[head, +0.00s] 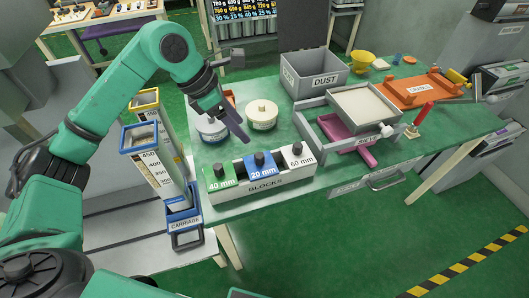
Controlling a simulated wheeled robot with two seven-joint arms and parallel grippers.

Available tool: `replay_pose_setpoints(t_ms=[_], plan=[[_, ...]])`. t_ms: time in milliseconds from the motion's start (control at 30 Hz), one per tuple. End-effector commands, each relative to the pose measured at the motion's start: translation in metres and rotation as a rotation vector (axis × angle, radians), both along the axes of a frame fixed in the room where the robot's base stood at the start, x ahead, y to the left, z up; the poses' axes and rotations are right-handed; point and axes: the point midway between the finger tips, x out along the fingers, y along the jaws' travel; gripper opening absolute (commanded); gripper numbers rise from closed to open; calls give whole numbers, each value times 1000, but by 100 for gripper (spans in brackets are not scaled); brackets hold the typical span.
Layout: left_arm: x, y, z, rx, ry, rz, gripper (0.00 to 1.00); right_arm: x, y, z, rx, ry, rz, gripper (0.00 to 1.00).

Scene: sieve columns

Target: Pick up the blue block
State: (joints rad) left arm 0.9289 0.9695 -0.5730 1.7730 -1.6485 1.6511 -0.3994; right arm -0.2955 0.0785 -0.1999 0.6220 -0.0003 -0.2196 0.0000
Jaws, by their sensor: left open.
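The blue block (261,166), marked 20 mm, sits in the middle of the white BLOCKS holder (262,186) at the table's front edge. A green block (219,178) marked 40 mm is on its left and a white block (298,156) marked 60 mm on its right. Each has a dark knob on top. My left gripper (240,136) is open and empty. In the picture it shows just above and left of the blue block, with its fingers slanting down toward the holder. My right gripper is not in view.
Left of the holder stand tall columns (155,165) on a blue CARRIAGE (186,222). Behind it are round tins (262,114). A grey DUST bin (315,73), a sieve tray (364,104) and an orange CRADLE (420,88) stand to the right on the green tabletop.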

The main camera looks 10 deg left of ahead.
Motion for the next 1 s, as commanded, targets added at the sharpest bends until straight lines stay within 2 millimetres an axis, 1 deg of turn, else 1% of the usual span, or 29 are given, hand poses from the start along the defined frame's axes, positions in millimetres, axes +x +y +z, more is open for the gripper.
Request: replay_pose_setpoints(t_ms=[33,100,167,300,400,567,667,700,800,900,1000], plan=[[0,12,-1,46,10,11,68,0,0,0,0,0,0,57],[0,14,-8,66,20,13,68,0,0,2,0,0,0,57],[2,9,-18,64,22,10,68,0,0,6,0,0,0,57],[8,-4,-51,59,24,9,68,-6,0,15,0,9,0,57],[13,-12,-73,58,22,9,68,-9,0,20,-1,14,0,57],[18,-19,-91,57,20,11,68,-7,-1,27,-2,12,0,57],[21,-26,-106,55,23,9,68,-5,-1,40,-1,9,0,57],[22,-29,-115,57,23,9,68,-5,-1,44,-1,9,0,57],[26,-33,-131,56,20,9,68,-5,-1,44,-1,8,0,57],[27,-35,-136,56,16,9,68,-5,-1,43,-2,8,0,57],[27,-34,-136,57,16,9,68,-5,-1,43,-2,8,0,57]])
